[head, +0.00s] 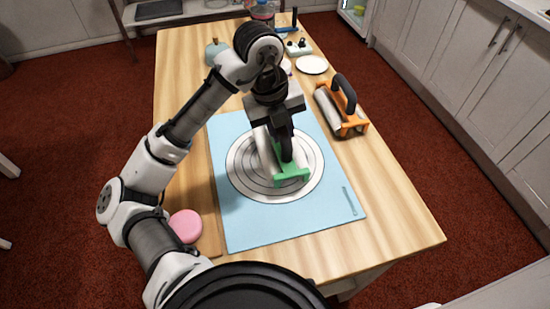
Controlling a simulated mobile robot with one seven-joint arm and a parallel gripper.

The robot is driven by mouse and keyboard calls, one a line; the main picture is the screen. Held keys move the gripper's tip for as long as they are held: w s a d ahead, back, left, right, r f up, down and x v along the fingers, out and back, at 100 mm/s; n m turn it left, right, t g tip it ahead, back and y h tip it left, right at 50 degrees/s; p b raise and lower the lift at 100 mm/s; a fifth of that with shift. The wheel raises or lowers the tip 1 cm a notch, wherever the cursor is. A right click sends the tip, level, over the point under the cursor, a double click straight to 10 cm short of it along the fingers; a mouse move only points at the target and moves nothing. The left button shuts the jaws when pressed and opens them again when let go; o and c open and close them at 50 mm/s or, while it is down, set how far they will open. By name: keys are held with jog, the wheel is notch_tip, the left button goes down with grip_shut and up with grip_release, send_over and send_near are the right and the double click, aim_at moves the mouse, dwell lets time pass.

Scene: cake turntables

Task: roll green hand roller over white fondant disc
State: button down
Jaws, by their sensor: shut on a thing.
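My gripper (286,152) points down and is shut on the dark handle of the green hand roller (291,174). The roller has a green frame and a pale cylinder (266,153). It is over the middle of the white fondant disc (308,184), a flat pale round marked with dark concentric rings on the light blue mat (240,232). The roller looks level and low over the disc; I cannot tell whether it touches. My gripper and the roller hide the disc's centre and part of its far side.
An orange-framed roller (342,107) with a dark handle lies right of the mat. A white plate (312,65), a jar (263,12) and small items stand at the far end. A pink round piece (186,226) is at the near left. The wooden table's (400,222) near right is clear.

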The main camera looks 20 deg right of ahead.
jog(key=shift+a+f, duration=0.2)
jog(key=shift+a, duration=0.55)
jog(key=shift+a, duration=0.5)
